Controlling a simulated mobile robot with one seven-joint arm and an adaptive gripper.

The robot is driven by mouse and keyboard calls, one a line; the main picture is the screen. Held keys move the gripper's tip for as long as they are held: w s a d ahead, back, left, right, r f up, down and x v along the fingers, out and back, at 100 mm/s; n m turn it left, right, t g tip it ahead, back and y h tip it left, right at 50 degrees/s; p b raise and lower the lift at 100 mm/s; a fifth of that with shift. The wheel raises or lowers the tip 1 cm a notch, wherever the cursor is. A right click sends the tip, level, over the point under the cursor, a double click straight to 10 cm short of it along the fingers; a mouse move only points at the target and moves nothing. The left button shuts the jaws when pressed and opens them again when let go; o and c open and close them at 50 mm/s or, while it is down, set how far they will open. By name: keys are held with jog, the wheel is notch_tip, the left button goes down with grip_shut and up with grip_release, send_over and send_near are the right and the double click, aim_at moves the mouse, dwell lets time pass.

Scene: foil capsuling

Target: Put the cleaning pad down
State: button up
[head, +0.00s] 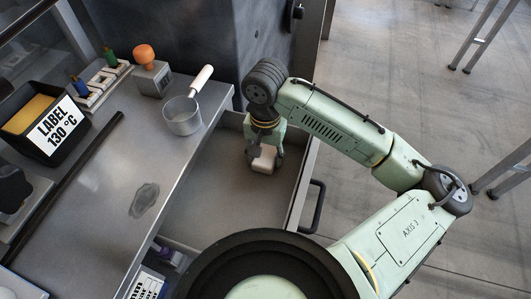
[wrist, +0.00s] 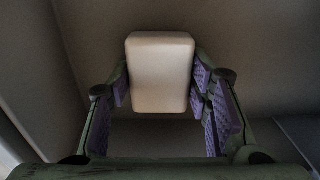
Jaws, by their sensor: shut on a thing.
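The cleaning pad (head: 264,159) is a small cream block with rounded edges. In the head view it is at my gripper (head: 266,150), inside the open drawer (head: 228,197), near its far end. In the wrist view the pad (wrist: 160,75) sits between the purple-lined fingers of my gripper (wrist: 160,88), which is shut on it. I cannot tell whether the pad touches the drawer floor.
The drawer's walls and front edge surround my gripper closely; its black handle (head: 314,207) is on the right. The drawer floor nearer my base is bare. A metal pan (head: 183,116), an orange-knobbed stamp (head: 150,72) and a labelled black bin (head: 47,123) stand on the counter.

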aim_at(265, 156)
jog(key=shift+f, duration=0.15)
jog(key=o, duration=1)
notch_tip(265, 156, up, 12)
jog(key=shift+r+b, duration=0.2)
jog(key=shift+b, duration=0.25)
